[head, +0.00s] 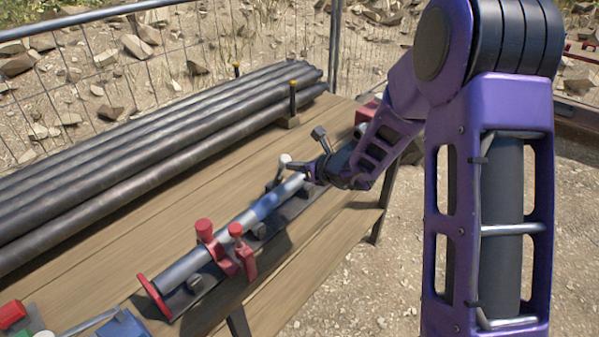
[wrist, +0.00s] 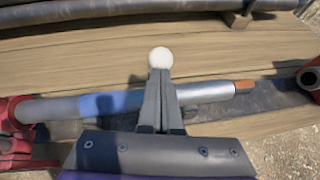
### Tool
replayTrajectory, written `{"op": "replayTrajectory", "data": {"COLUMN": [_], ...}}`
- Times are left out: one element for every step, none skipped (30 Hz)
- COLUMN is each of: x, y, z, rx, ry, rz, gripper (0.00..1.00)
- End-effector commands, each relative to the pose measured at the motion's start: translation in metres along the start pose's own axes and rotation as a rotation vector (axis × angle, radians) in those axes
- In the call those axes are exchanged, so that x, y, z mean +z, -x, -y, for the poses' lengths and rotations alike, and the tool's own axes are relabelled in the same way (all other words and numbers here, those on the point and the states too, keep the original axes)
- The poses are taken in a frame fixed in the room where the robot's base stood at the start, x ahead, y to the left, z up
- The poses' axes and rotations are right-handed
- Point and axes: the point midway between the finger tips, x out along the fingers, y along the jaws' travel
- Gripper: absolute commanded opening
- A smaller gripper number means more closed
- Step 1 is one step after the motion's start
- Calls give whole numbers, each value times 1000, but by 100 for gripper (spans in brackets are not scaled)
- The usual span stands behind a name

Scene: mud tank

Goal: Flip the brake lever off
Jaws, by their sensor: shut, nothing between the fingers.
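A lever with a pale round knob (head: 285,158) stands beside the metal tube on the bench; it looks like the brake lever. Its white knob (wrist: 160,57) also shows in the wrist view, just beyond my fingertips. The lever's shaft is mostly hidden by my fingers there. My gripper (head: 308,171) is shut and empty, close to the right of the knob in the head view. In the wrist view my gripper (wrist: 159,78) has its fingers together, pointing across the tube. I cannot tell whether they touch the lever.
The metal tube (head: 257,212) lies in a dark rail with red clamps (head: 212,243) at its left part. A stack of dark pipes (head: 150,140) fills the back of the wooden bench (head: 180,212). A red part (wrist: 312,80) is at the right.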

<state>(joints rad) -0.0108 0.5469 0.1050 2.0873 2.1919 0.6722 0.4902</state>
Motion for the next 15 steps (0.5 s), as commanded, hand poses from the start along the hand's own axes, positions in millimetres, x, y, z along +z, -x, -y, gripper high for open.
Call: {"op": "replayTrajectory", "data": {"x": [6, 9, 14, 17, 20, 25, 29, 32, 36, 39, 42, 46, 48, 51, 54], "y": [-4, -6, -9, -11, -14, -17, -20, -23, -26, -29, -32, -36, -39, -42, -46], "z": [-2, -2, -4, -4, -5, -6, -7, -8, -9, -10, -11, -12, -13, -13, -14], "rx": [1, 1, 2, 2, 2, 2, 1, 2, 2, 2, 3, 2, 1, 2, 2], "ry": [4, 3, 3, 3, 3, 4, 3, 3, 3, 3, 3, 2, 2, 1, 2], "rz": [5, 4, 5, 5, 4, 4, 4, 4, 4, 4, 4, 4, 3, 3, 3], "gripper": [0, 0, 0, 0, 0, 0, 0, 0, 0, 0, 0, 0, 0, 0, 0]}}
